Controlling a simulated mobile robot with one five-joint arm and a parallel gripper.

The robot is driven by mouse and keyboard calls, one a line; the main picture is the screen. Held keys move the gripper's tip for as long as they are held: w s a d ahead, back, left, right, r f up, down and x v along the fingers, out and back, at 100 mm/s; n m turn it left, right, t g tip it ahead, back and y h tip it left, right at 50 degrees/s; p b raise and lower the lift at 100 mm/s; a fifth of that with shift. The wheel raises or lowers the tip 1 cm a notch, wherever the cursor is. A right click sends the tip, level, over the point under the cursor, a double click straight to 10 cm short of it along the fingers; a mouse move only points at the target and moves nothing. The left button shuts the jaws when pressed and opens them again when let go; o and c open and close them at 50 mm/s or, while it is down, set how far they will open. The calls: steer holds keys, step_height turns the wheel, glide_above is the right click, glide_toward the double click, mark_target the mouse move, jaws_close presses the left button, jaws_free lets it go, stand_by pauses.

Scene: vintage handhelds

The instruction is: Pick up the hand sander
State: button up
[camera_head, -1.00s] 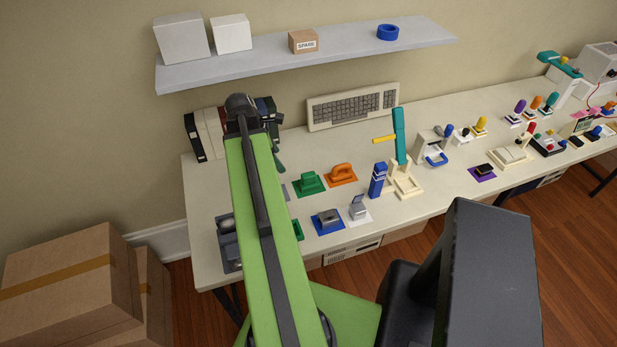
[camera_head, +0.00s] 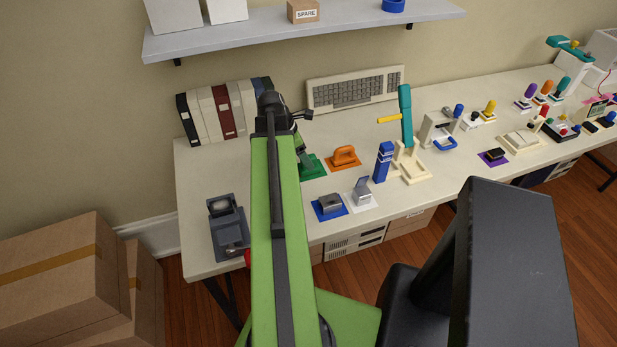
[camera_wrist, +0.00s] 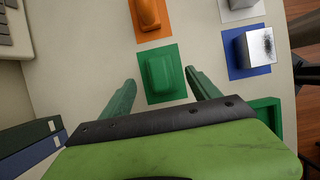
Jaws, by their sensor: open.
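A green block-shaped tool (camera_wrist: 163,74) lies on a green mat (camera_wrist: 176,98) in the wrist view. An orange handled tool (camera_wrist: 148,14) is beyond it on an orange mat; it also shows in the head view (camera_head: 344,156). No label shows which of the two is the hand sander. My gripper (camera_wrist: 160,77) is open and empty. Its two green fingers point toward the green tool, one on either side, with gaps between. Whether they are down at its height I cannot tell. In the head view my arm and gripper mostly hide the green tool; part of its mat (camera_head: 318,171) shows.
A grey metal block on a blue mat (camera_wrist: 236,70) and a second green item (camera_wrist: 262,112) are to the right in the wrist view. Binders (camera_head: 208,112) and a keyboard (camera_head: 352,92) stand at the back. A dark grey device (camera_head: 228,232) sits at the front left.

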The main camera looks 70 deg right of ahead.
steer(key=shift+f, duration=0.1)
steer(key=b+x, duration=0.4)
steer(key=x, duration=0.1)
steer(key=shift+s+d, duration=0.2)
steer(key=shift+s, duration=0.1)
steer(key=shift+c, duration=0.3)
steer(key=c, duration=1.5)
